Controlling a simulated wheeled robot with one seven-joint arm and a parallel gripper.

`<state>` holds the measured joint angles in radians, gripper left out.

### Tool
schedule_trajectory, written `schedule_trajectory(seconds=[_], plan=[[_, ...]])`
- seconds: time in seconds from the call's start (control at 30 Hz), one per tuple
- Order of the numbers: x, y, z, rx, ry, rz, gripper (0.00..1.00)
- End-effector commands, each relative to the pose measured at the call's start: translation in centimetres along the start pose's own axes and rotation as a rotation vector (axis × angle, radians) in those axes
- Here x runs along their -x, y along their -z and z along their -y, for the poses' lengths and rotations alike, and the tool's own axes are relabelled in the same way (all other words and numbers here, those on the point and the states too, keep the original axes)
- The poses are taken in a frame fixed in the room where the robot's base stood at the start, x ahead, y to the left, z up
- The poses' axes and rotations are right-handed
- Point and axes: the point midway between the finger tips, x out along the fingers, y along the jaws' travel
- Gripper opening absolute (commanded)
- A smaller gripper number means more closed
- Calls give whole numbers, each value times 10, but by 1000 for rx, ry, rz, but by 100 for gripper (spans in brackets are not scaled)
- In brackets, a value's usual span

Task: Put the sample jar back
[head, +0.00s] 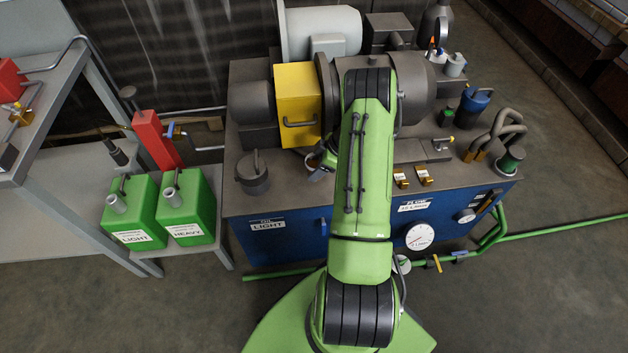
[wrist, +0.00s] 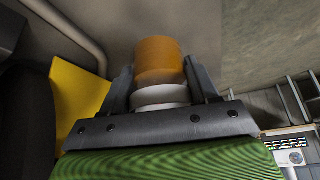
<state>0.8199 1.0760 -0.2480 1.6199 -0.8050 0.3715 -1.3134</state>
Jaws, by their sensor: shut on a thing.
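The sample jar (wrist: 158,62) shows in the wrist view as a short cylinder, amber at its far end and white nearer to me. My gripper (wrist: 160,80) is shut on it, with one dark finger on each side. The near end of the jar is partly hidden by the gripper's dark crossbar.
A yellow box (head: 297,103) with a handle is left of my arm; its yellow also shows in the wrist view (wrist: 75,95). The blue tank (head: 290,243) lies below. Green LIGHT (head: 134,213) and HEAVY (head: 188,208) cans stand left. Pipes (head: 497,132) and a blue-capped canister (head: 472,105) crowd the right.

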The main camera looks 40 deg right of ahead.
Motion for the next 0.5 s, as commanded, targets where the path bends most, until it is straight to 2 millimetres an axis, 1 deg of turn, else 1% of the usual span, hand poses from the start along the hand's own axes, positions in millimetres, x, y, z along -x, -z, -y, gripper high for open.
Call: schedule_trajectory(seconds=[0.03, 0.27, 0.5], plan=[[-7, -3, 0, 1, -1, 0, 23], [-39, -22, 0, 1, 0, 0, 23], [-39, -21, 0, 1, -2, 0, 23]])
